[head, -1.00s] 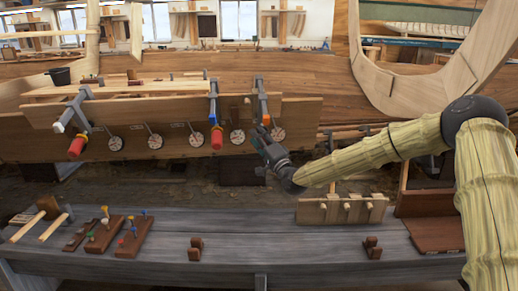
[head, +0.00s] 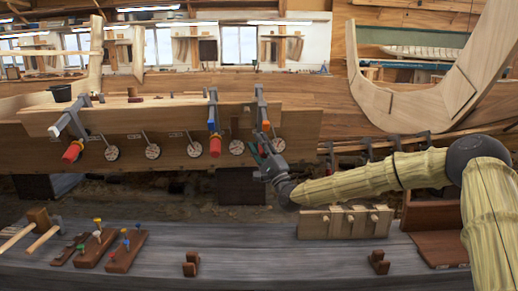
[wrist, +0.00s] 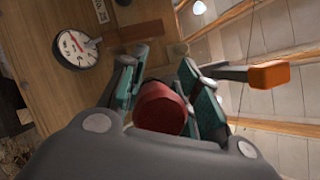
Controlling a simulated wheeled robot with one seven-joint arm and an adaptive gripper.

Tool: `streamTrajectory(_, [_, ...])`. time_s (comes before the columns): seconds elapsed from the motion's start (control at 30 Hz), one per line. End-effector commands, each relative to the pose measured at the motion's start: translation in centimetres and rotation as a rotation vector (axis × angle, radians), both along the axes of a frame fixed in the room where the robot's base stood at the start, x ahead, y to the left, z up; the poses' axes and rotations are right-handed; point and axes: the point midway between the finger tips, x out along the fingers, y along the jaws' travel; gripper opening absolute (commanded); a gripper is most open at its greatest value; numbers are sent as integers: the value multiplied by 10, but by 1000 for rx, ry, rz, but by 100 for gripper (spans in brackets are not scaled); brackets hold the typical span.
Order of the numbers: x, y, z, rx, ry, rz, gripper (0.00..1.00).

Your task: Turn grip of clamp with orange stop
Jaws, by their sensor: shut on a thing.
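The clamp with the orange stop (head: 262,106) is the rightmost of three clamps on the hull plank. Its orange stop (head: 266,125) shows just above my gripper, and the stop also shows at right in the wrist view (wrist: 270,75). My gripper (head: 262,150) is at the lower end of this clamp. In the wrist view its teal-padded fingers (wrist: 165,90) are shut around the dark red grip (wrist: 160,108), one finger on each side.
Round dials (head: 152,151) line the plank; one (wrist: 75,48) is near my fingers. A grey bench (head: 220,262) holds tools in front.

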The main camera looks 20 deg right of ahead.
Motion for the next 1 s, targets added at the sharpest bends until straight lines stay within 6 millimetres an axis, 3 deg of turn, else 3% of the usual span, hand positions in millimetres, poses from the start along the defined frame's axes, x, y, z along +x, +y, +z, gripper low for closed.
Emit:
streamTrajectory(0.4, [0,0,-2,4,2,2,8])
streamTrajectory(0.43, [0,0,-2,4,2,2,38])
streamTrajectory(0.53, [0,0,-1,5,1,2,55])
streamTrajectory(1.0, [-8,-3,-6,6,1,2,55])
